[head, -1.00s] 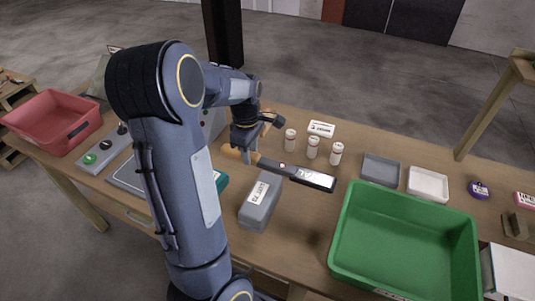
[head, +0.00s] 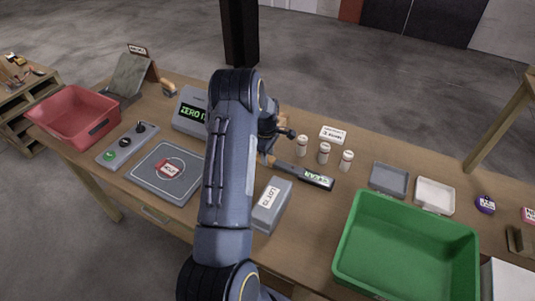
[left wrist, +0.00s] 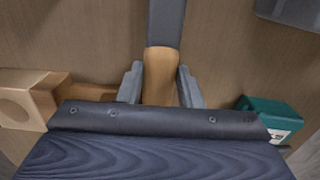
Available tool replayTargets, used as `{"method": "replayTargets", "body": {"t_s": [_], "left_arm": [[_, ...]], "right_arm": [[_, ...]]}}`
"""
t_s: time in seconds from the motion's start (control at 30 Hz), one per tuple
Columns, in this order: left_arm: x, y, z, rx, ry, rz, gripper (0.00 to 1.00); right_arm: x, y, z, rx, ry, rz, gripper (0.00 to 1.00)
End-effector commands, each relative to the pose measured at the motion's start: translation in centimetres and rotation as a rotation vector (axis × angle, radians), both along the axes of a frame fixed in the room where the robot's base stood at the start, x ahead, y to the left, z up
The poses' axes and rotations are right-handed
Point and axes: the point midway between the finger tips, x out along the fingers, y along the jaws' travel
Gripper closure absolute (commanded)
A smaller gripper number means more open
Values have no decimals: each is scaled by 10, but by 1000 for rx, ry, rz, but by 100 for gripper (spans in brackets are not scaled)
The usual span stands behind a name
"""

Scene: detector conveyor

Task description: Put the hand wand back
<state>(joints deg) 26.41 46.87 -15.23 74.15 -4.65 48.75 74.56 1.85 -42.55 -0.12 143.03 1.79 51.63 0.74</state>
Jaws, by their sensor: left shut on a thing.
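The hand wand (head: 311,178) is a dark bar with a lit label or display near its right end and a tan handle. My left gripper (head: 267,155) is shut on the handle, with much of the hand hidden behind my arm. In the left wrist view the tan handle (left wrist: 160,78) lies between the two fingers (left wrist: 160,88), and the dark bar runs away from it. The wand is low over the table; I cannot tell whether it touches. A wooden block with a round hole (left wrist: 27,100) is left of the gripper in the wrist view. My right gripper is not in view.
Several white bottles (head: 324,153) stand behind the wand. A grey labelled box (head: 271,204) is in front. A green bin (head: 405,250) and two small trays (head: 389,180) are right. A red bin (head: 75,114), button panel (head: 127,145) and scale (head: 167,172) are left. A teal box (left wrist: 270,117) is near the hand.

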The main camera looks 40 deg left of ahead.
Motion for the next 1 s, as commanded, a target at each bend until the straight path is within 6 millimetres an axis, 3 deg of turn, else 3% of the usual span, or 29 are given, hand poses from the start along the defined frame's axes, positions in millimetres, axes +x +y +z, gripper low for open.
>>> {"method": "replayTargets", "body": {"t_s": [0.37,0.4,0.53,0.83,0.9,1.0], "left_arm": [[1,0,-6,1,-3,0,100],[1,0,-5,1,-2,0,64],[0,0,-5,1,-2,0,47],[0,0,-3,1,-2,0,46],[0,0,2,1,-2,0,46],[1,1,11,3,-5,0,46]], "right_arm": [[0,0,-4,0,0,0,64],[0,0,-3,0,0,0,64],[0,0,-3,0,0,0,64],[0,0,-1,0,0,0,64],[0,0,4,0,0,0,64],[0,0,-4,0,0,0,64]]}}
